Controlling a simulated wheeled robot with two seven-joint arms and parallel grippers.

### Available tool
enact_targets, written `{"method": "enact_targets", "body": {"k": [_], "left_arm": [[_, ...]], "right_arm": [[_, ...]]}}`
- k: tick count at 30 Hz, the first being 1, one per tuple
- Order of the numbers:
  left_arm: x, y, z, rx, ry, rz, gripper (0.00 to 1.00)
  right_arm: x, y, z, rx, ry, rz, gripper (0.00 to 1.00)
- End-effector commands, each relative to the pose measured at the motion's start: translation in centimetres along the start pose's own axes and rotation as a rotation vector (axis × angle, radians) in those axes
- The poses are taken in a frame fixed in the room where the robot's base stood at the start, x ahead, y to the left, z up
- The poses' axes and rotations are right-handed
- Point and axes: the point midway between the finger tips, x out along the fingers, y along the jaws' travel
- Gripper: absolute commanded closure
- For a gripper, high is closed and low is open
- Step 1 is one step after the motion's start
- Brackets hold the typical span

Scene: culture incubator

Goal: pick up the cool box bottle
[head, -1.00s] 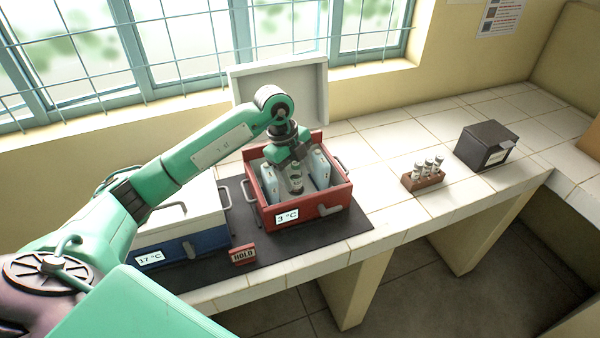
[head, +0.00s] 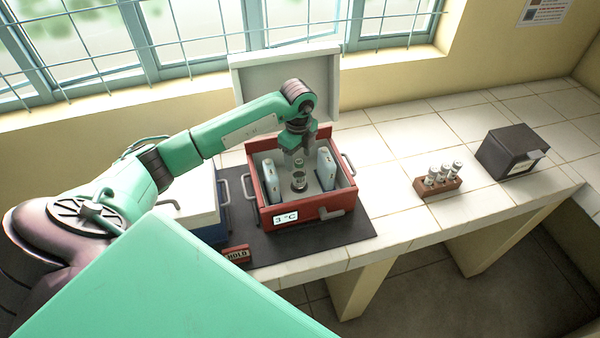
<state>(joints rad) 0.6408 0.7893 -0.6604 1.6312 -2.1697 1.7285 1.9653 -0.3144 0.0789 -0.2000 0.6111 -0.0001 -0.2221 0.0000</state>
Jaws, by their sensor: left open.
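The cool box bottle (head: 298,181) is a small dark vial with a pale label. It stands upright inside the open red cool box (head: 290,213), whose front display reads 3 °C. It is between two pale ice packs, one on the left (head: 270,178) and one on the right (head: 326,168). My left gripper (head: 299,152) is open and points down into the box from the back, at the bottle's upper end. Whether its fingers touch the bottle cannot be told. My right gripper is not in view.
The box's white lid (head: 250,85) stands open behind it. A second box with a white lid (head: 190,200) is at the left, partly hidden by my arm. A HOLD sign (head: 237,254) stands in front. A vial rack (head: 440,188) and a dark case (head: 512,150) are at the right.

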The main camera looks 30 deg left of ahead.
Motion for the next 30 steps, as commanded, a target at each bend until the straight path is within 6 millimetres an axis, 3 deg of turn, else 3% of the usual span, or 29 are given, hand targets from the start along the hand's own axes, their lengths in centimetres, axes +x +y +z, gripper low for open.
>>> {"method": "enact_targets", "body": {"k": [3,6,15,22,23,30], "left_arm": [[0.5,0.0,0.0,-0.001,0.001,0.003,0.39],[1.5,-0.1,-0.1,0.001,0.001,0.005,0.39],[5.1,-0.4,0.1,0.0,0.0,0.002,0.39],[5.4,-0.4,0.1,0.001,0.0,0.0,0.39],[5.4,-0.4,0.1,0.001,0.0,0.0,0.41],[5.4,-0.4,0.1,0.001,0.0,0.0,0.88]], "right_arm": [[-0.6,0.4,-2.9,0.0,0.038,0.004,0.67],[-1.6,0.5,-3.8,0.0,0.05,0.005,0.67],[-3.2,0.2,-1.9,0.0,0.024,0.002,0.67],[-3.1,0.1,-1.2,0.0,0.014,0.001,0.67],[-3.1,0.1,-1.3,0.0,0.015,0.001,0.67],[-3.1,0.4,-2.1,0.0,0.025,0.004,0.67]]}}
